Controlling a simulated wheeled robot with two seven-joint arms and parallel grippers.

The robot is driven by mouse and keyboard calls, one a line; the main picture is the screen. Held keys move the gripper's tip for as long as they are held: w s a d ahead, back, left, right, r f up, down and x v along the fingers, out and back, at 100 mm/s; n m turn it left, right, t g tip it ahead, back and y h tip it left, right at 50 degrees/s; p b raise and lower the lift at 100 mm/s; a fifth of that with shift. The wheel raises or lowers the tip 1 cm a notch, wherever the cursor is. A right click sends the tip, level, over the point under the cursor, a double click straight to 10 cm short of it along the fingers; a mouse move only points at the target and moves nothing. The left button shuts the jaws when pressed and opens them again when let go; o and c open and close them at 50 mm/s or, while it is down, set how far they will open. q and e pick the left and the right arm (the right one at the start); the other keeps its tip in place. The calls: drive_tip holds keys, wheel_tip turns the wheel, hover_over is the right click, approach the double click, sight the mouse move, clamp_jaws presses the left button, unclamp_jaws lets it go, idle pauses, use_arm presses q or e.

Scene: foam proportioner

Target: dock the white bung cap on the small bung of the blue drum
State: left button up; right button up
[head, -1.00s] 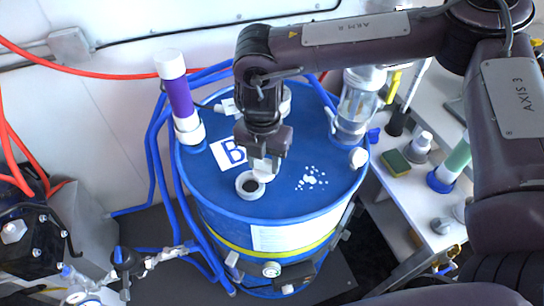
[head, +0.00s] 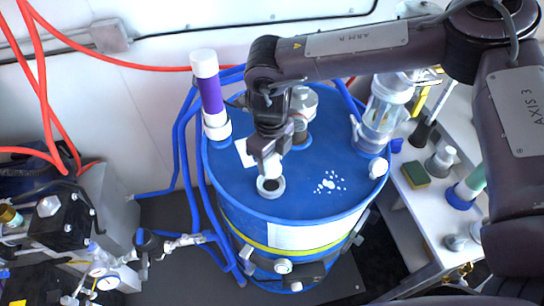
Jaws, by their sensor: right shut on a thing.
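The blue drum (head: 315,200) stands upright in the middle of the head view. Its small bung (head: 271,187) is a pale ring with a dark opening, near the front left of the lid. My right gripper (head: 269,164) points down just behind the bung in the picture. It is shut on the white bung cap (head: 273,168), which shows only partly between the fingers. The cap appears above the bung's far edge. I cannot tell whether they touch. The bung's opening still shows. My left gripper is not in view.
A purple and white tube (head: 211,95) stands at the lid's left rear, and a clear cylinder (head: 384,108) at its right rear. A small white knob (head: 378,168) sits at the right rim. A side bench (head: 420,215) holds a sponge (head: 414,175) and fittings. Blue hoses run left.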

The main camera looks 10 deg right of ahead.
sight(271, 172)
drive_tip(key=shift+f+b, duration=1.7)
drive_tip(key=shift+f, duration=0.9)
drive_tip(key=shift+f+b, duration=0.35)
drive_tip(key=shift+f, duration=0.2)
drive_tip(key=o, duration=0.5)
drive_tip(key=shift+o, duration=0.9)
drive_tip(key=shift+r+p, duration=3.95)
drive_tip(key=shift+r, duration=1.6)
drive_tip(key=shift+s+f, duration=0.1)
